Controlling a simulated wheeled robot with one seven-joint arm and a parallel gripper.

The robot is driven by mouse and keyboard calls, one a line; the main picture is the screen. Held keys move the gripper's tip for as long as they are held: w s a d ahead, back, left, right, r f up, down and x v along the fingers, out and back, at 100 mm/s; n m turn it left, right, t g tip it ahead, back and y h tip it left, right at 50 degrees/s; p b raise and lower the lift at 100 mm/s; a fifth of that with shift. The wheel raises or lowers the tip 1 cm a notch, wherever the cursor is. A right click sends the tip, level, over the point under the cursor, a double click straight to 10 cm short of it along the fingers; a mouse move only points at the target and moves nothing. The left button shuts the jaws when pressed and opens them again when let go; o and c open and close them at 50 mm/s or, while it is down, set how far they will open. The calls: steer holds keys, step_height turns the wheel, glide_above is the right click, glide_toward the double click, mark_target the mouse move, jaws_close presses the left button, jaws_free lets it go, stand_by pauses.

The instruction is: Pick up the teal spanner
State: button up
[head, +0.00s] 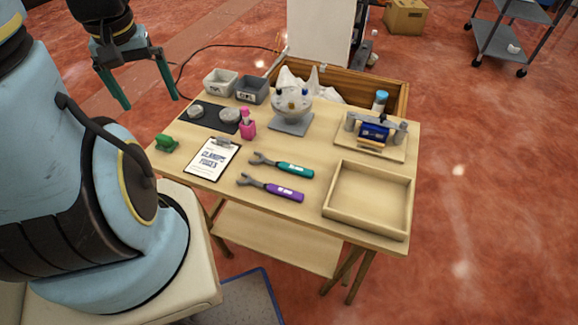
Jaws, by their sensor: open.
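The teal spanner (292,169) lies flat on the wooden table, its grey jaw end toward the left and its teal handle toward the right. A similar purple spanner (284,193) lies just in front of it, roughly parallel and apart from it. My gripper (148,104) is at the upper left, pointing down with its two green fingers spread apart and nothing between them. It is well to the left of the teal spanner and higher up, by the table's left back corner. All of the teal spanner shows.
A clipboard (203,158) lies left of the spanners, with a pink bottle (248,128) behind it. A shallow wooden tray (412,196) stands to the right. Table around the spanners is bare.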

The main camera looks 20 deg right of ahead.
steer(key=shift+c, duration=0.2)
steer(key=shift+d+f, duration=0.1)
steer(key=shift+d, duration=0.05)
steer(key=shift+c, duration=0.7)
steer(key=d+f+m, duration=0.1)
steer(key=d+m, duration=0.1)
steer(key=d+f+m, duration=0.2)
steer(key=m, duration=0.1)
steer(key=w+d+f+m, duration=0.1)
steer(key=d+m, duration=0.1)
steer(key=d, duration=0.1)
steer(key=shift+f+m+g+y, duration=0.3)
steer(key=shift+m+g+y, duration=0.1)
steer(key=c, duration=0.4)
steer(key=m+b, duration=0.2)
steer(key=m, duration=1.6)
glide_above(296, 168)
steer(key=shift+g+h, duration=0.3)
steer(key=shift+g, duration=0.1)
step_height(296, 168, down, 16)
steer(key=shift+s+r, duration=0.1)
steer(key=shift+r, duration=0.05)
steer(key=shift+f, duration=3.15)
